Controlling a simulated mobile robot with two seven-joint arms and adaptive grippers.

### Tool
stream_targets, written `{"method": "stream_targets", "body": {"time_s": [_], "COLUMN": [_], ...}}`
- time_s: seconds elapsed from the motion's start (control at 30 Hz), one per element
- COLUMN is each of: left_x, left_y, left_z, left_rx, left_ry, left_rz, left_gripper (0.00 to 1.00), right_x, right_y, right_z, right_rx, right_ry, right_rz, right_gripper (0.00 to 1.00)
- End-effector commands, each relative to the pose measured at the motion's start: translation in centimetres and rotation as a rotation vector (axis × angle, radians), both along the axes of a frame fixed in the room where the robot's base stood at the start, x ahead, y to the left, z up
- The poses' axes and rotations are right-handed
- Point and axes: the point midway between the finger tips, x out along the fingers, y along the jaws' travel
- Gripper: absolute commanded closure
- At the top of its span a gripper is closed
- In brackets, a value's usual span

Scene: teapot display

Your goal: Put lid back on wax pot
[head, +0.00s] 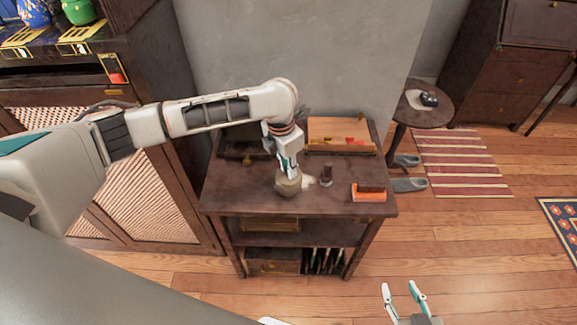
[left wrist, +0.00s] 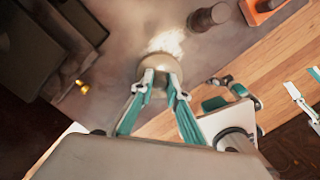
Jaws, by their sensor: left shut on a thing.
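The wax pot (head: 288,187), a small rounded beige pot, stands on the dark wooden table's top, near the middle. My left gripper (head: 287,169) reaches down to its top from above. In the left wrist view the fingers of the left gripper (left wrist: 160,82) are close together on a pale round piece that looks like the lid (left wrist: 158,65). The fingers hide part of it, and I cannot tell whether it rests fully on the pot. My right gripper (head: 400,288) is open and empty, low in front of the table; it also shows in the left wrist view (left wrist: 303,82).
A pale patch (head: 308,182) lies on the tabletop beside the pot. A dark stamp-like cylinder (head: 327,174) stands to its right, then an orange-and-dark block (head: 368,193). A wooden tray (head: 340,134) is at the back. The table's front left (head: 232,199) is clear.

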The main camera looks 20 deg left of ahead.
Motion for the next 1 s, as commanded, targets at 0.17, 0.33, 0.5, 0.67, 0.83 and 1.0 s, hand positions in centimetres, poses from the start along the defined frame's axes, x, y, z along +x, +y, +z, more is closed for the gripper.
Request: {"method": "stream_targets", "body": {"time_s": [0.17,0.33,0.5,0.67,0.83,1.0], "left_x": [0.00,-0.01,-0.04,-0.03,-0.03,-0.02], "left_y": [0.00,0.02,0.01,0.00,0.00,-0.01], "left_z": [0.05,0.04,-0.01,-0.07,-0.08,-0.07], "left_rx": [0.000,0.000,0.000,-0.001,0.000,0.000], "left_ry": [0.000,0.001,0.001,0.001,0.000,0.000], "left_rz": [0.000,0.001,0.001,0.000,0.000,0.000], "left_gripper": [1.00,1.00,1.00,1.00,1.00,0.69], "right_x": [-0.01,-0.04,-0.08,-0.09,-0.13,-0.16], "right_y": [0.00,0.00,0.00,0.00,-0.01,-0.02], "right_z": [0.31,0.63,0.88,0.90,0.78,0.72], "right_rx": [0.000,0.000,0.000,0.000,-0.001,-0.001], "right_ry": [0.000,0.001,0.002,0.003,0.004,0.006], "right_rz": [0.000,0.000,0.001,0.000,0.000,0.000], "right_gripper": [0.60,0.60,0.60,0.60,0.60,0.60]}}
